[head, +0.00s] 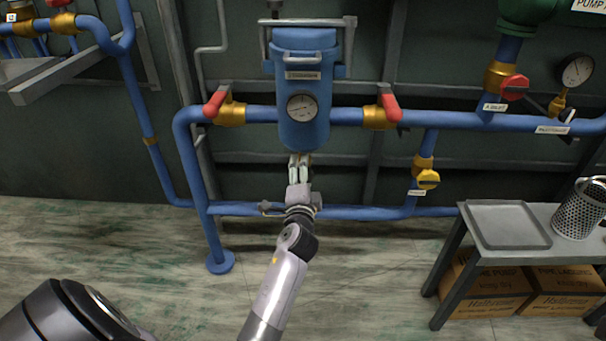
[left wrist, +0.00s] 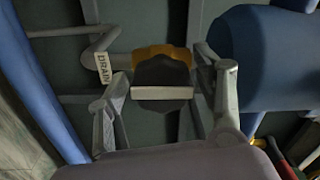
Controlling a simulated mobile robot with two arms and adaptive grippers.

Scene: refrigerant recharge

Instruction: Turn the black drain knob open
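The black drain knob (left wrist: 163,72) shows in the left wrist view, with a pale flat face towards the camera and a brass fitting (left wrist: 160,51) behind it. A white DRAIN label (left wrist: 103,67) is left of it. My left gripper (left wrist: 168,98) is open, with one finger on each side of the knob; I cannot tell whether either touches it. In the head view my left gripper (head: 299,168) is just below the blue strainer vessel (head: 303,126). The knob is hidden there. My right gripper is not in view.
Blue pipes (head: 350,212) run beside and below the vessel. Two red-handled valves (head: 217,101) (head: 388,104) flank it, and a yellow valve (head: 428,180) is lower right. A table with a grey tray (head: 507,226) and a perforated basket (head: 582,210) stands at right. Floor at left is clear.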

